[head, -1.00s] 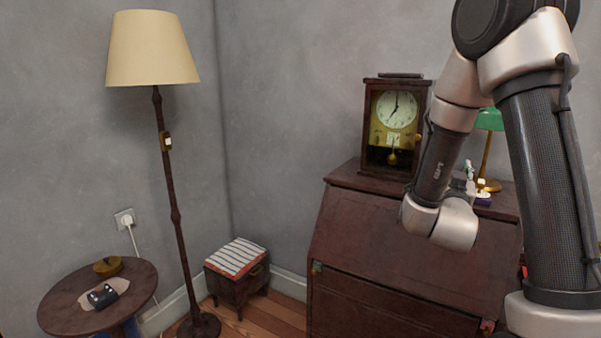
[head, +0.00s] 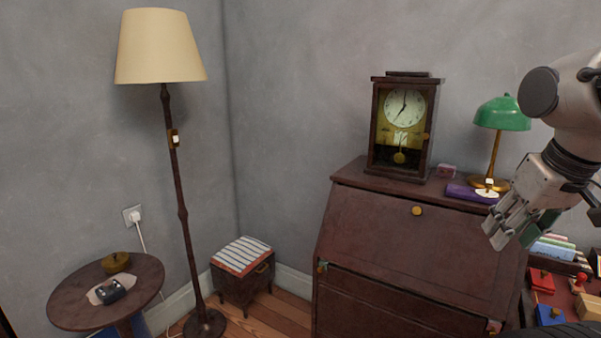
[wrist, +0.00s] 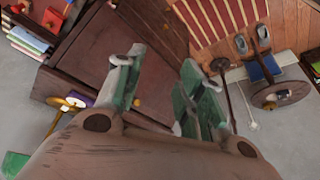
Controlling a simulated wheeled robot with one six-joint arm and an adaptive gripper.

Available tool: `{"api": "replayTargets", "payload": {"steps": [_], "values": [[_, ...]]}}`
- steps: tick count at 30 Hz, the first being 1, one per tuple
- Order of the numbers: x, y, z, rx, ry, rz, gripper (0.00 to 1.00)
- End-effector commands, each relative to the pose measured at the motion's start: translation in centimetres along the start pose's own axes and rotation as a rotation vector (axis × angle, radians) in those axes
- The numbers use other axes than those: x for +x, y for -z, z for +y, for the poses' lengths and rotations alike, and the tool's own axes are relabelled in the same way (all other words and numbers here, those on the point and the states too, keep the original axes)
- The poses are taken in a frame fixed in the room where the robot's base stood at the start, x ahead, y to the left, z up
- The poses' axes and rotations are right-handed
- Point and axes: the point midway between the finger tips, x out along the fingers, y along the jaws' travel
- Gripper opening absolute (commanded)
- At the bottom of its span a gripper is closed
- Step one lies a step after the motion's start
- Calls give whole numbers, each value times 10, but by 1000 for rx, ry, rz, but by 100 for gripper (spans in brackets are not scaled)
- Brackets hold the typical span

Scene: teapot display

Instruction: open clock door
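The clock (head: 402,125) stands upright on top of the dark wooden desk, with a white dial, a gold pendulum and a dark wooden case. Its glazed front door (head: 400,152) looks shut, with a small brass knob (head: 425,136) on its right side. My gripper (head: 506,226) is at the right of the head view, to the right of and lower than the clock, in front of the desk's right end. In the wrist view its two green-padded fingers (wrist: 155,97) are spread apart with nothing between them. The clock is not clearly visible in the wrist view.
A floor lamp (head: 170,140), a round table (head: 75,296) and a striped stool (head: 243,258) stand left. Shelved books and blocks are at right.

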Motion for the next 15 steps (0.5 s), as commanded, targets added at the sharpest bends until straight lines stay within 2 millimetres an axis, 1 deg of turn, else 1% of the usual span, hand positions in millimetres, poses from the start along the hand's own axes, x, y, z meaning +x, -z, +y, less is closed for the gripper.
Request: {"api": "replayTargets", "payload": {"steps": [2,5,8,11,14,15], "values": [[-2,-5,1,-2,-5,-14,38],[-2,-6,1,-2,-5,-17,38],[2,6,-2,-2,6,7,38],[16,43,-10,3,35,91,38],[36,106,-20,27,71,242,38],[46,134,-23,42,81,313,38]]}}
